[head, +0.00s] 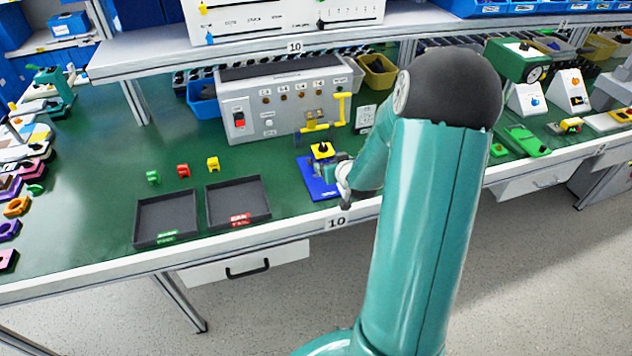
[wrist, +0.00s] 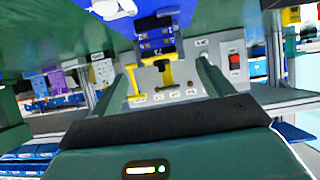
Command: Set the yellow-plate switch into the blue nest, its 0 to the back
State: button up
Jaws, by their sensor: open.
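The yellow-plate switch (head: 321,150), with a dark knob on top, is at the top of the blue nest in the head view. I cannot tell if it is fully seated, and its 0 mark is too small to read. The nest stands on a flat blue base (head: 311,181) near the bench's front edge. In the wrist view the nest's dark blue body (wrist: 157,42) shows beyond the fingers. My gripper (head: 338,168) is just right of the nest; in the wrist view its fingers (wrist: 168,82) are wide apart with nothing held between them.
A grey test box (head: 285,117) with a red switch and a yellow lever frame (head: 341,108) stands behind the nest. Two dark trays (head: 166,217) lie to the left. Small green, red (head: 183,170) and yellow pieces lie behind them.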

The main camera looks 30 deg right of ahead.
jog(key=s+a+r+n+g, duration=0.1)
jog(key=s+a+r+g, duration=0.15)
jog(key=a+r, duration=0.55)
jog(key=s+a+r+n+g, duration=0.1)
jog(key=s+a+r, duration=0.3)
jog(key=a+r, duration=0.35)
jog(key=s+a+r+g+y, duration=0.1)
jog(key=s+a+r, duration=0.1)
jog(key=s+a, duration=0.4)
jog(key=s+a+r+n+g+y, duration=0.1)
jog(key=s+a+r+y, duration=0.1)
jog(key=s+a, duration=0.5)
jog(key=s+r, duration=0.1)
jog(key=s, duration=0.3)
jog(key=shift+a+r, duration=0.2)
jog(key=shift+r, duration=0.15)
jog(key=shift+d+g, duration=0.15)
jog(key=shift+g, duration=0.1)
